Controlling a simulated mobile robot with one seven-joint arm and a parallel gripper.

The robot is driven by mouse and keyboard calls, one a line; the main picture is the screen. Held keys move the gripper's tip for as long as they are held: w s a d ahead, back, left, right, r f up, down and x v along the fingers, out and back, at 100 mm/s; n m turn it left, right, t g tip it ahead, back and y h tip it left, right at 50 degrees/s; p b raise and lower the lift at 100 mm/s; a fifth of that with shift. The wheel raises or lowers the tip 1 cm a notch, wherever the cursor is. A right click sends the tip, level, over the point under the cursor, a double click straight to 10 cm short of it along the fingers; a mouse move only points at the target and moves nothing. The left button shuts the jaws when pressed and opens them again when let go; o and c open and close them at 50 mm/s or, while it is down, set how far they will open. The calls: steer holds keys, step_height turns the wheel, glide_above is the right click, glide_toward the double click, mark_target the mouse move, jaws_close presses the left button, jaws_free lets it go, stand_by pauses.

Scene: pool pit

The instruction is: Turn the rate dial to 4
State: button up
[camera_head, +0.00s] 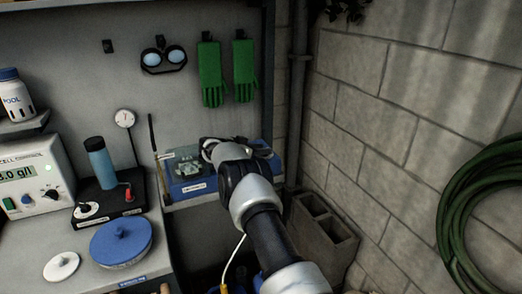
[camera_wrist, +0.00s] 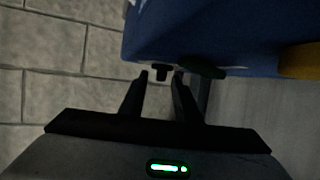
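In the wrist view my gripper (camera_wrist: 159,74) is open, its two dark fingers apart. A small dark knob-like part (camera_wrist: 162,68) shows between the fingertips, at the edge of a blue housing (camera_wrist: 220,30). Contact cannot be told. In the head view a blue unit with a clear cover (camera_head: 190,188) stands at the back, partly behind my arm, which hides my gripper there. No scale or number of a rate dial is readable. Other knobs show on the grey meter (camera_head: 28,160) and the black stirrer base (camera_head: 122,208) at left.
A blue bottle (camera_head: 100,160) stands on the stirrer base. A blue round lid (camera_head: 122,242) and a white disc (camera_head: 62,266) lie on the counter. Green gloves (camera_head: 210,75) and goggles (camera_head: 163,58) hang behind. A concrete block (camera_head: 322,235) and block wall (camera_head: 400,120) are at right.

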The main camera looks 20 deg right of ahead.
steer(key=v, duration=1.7)
steer(key=shift+a, duration=0.2)
steer(key=shift+s, duration=0.15)
